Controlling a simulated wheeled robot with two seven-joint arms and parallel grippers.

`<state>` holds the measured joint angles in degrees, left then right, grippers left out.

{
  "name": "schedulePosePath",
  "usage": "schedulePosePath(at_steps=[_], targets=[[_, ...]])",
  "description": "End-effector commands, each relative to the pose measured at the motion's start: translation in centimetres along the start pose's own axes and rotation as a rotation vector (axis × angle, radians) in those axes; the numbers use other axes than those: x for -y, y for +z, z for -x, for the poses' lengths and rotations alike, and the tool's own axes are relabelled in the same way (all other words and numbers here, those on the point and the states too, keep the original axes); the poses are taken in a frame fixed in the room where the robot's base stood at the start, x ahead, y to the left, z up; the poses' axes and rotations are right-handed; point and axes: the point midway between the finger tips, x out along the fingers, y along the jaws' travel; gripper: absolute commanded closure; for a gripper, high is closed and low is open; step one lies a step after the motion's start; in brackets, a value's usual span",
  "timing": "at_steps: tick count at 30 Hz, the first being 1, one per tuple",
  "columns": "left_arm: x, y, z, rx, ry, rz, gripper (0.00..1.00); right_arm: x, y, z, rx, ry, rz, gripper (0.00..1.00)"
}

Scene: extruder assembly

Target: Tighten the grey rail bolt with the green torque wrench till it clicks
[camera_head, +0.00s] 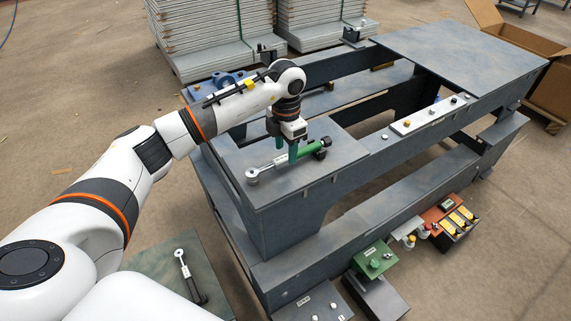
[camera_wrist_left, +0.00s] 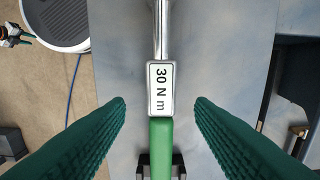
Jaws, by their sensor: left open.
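The green torque wrench (camera_head: 307,149) lies on the near left end of the dark grey frame, its silver shaft and round head pointing left. In the left wrist view its green handle (camera_wrist_left: 160,145) and "30 N m" label show, with a black holder around the handle. My left gripper (camera_head: 284,150) is open over the handle; in the wrist view its green fingers (camera_wrist_left: 160,103) stand either side with clear gaps. A pale rail plate (camera_head: 430,115) on the frame carries several small bolts; I cannot tell which is the grey rail bolt. My right gripper is not in view.
A second wrench with a black handle (camera_head: 190,278) lies on a green mat at lower left. A green box (camera_head: 373,259) and an orange case (camera_head: 448,213) stand at the front. An open cardboard box (camera_head: 530,60) is at the right. Stacked panels stand behind the frame.

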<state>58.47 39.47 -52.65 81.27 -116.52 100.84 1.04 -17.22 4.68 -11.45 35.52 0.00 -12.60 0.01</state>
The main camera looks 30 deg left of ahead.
Motion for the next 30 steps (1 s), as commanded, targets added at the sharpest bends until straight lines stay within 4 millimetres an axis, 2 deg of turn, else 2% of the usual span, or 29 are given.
schedulePosePath(at_steps=[1, 6, 9, 15, 17, 24, 30], targets=[[0.0, 0.0, -1.2, 0.001, 0.001, 0.000, 0.51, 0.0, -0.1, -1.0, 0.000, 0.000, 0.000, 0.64], [0.0, 0.1, -3.9, 0.002, 0.003, -0.001, 0.51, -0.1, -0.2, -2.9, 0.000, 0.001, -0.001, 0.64], [0.1, 0.0, -4.4, 0.000, 0.001, -0.001, 0.51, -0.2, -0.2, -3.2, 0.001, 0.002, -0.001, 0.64], [0.1, 0.1, -4.2, 0.000, 0.001, -0.001, 0.51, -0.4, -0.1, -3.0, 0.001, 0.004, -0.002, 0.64], [0.1, 0.1, -4.2, 0.000, 0.001, -0.001, 0.59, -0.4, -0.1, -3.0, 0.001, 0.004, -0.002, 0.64], [0.1, 0.1, -4.2, 0.001, 0.001, -0.001, 0.98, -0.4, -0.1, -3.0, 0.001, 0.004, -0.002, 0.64], [0.1, 0.0, -4.2, -0.001, 0.001, -0.001, 1.00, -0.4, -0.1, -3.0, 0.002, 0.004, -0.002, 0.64]])
